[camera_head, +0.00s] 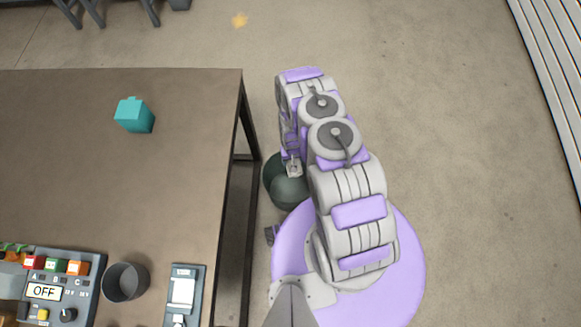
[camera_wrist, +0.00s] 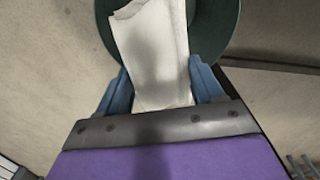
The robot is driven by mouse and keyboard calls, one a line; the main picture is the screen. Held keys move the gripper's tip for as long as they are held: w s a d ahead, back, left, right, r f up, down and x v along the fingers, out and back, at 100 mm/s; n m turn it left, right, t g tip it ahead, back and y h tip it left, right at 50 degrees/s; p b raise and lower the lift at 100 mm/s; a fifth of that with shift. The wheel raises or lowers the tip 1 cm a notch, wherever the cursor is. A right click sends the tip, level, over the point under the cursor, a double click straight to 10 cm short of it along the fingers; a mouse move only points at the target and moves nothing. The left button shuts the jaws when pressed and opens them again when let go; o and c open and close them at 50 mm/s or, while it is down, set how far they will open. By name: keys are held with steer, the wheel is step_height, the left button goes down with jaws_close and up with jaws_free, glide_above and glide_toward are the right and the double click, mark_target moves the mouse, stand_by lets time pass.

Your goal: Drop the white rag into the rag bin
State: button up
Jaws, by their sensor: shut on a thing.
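The white rag (camera_wrist: 153,60) hangs between the blue fingers of my gripper (camera_wrist: 165,90) in the wrist view. My gripper is shut on it. The rag bin (camera_wrist: 222,22), a dark green round bin, shows behind and around the rag's far end in the wrist view. In the head view the bin (camera_head: 285,190) stands on the floor to the right of the table, partly hidden by my arm. My gripper (camera_head: 293,168) is over the bin there, and a small pale bit of the rag may show. How high the rag is above the bin I cannot tell.
A brown table (camera_head: 190,190) fills the left, its right edge close to the bin. On it are a teal block (camera_head: 133,115), a dark grey cup (camera_head: 126,282), a control panel (camera_head: 45,285) reading OFF and a grey device (camera_head: 184,295). The floor at right is clear.

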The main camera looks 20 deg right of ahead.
steer(key=shift+s+d+f, duration=0.1)
steer(key=shift+s+f, duration=0.15)
steer(key=shift+f, duration=0.25)
steer(key=shift+s+f, duration=0.25)
steer(key=shift+f, duration=0.2)
step_height(320, 180, down, 6)
steer(key=b, duration=0.2)
steer(key=shift+r+b, duration=0.1)
steer(key=shift+b, duration=0.3)
steer(key=o, duration=1.1)
step_height(320, 180, up, 17)
steer(key=p, duration=0.4)
steer(key=shift+r+p, duration=0.15)
steer(key=shift+p, duration=0.2)
steer(key=shift+w, duration=0.1)
